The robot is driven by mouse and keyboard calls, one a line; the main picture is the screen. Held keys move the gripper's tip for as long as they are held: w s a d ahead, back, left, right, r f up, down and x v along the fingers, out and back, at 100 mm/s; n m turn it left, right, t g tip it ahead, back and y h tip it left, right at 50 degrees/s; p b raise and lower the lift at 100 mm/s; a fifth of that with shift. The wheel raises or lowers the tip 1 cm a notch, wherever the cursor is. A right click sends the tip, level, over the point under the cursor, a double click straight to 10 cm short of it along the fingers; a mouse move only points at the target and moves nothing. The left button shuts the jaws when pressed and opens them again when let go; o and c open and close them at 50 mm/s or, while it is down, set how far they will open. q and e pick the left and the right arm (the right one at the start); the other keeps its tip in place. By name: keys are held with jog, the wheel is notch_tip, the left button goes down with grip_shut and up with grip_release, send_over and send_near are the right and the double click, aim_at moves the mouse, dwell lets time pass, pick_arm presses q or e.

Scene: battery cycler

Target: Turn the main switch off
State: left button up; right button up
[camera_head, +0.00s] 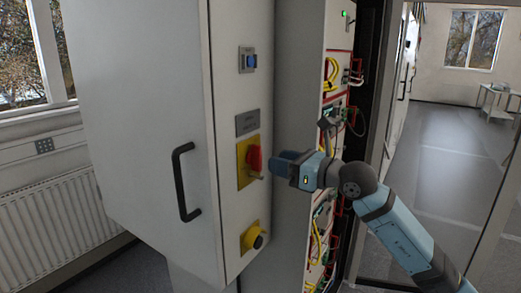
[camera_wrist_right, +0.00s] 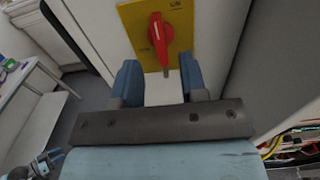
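The main switch is a red rotary handle (camera_head: 254,160) on a yellow plate (camera_head: 241,172), on the narrow side of the grey cabinet. In the right wrist view the red handle (camera_wrist_right: 160,37) stands roughly upright on its yellow plate (camera_wrist_right: 181,18). My right gripper (camera_head: 277,165) is just to the right of the handle in the head view. Whether a finger touches the handle cannot be told.
A blue button (camera_head: 249,60) sits above the switch and a yellow-based button (camera_head: 252,238) below it. A black door handle (camera_head: 183,182) sticks out from the cabinet door. Open racks with yellow and red cables (camera_head: 332,75) stand right of the cabinet.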

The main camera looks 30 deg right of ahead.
aim_at(261, 157)
jog(key=p+x, duration=0.1)
jog(key=x, duration=0.5)
jog(key=shift+p, duration=0.3)
jog(key=shift+c, duration=0.4)
grip_shut()
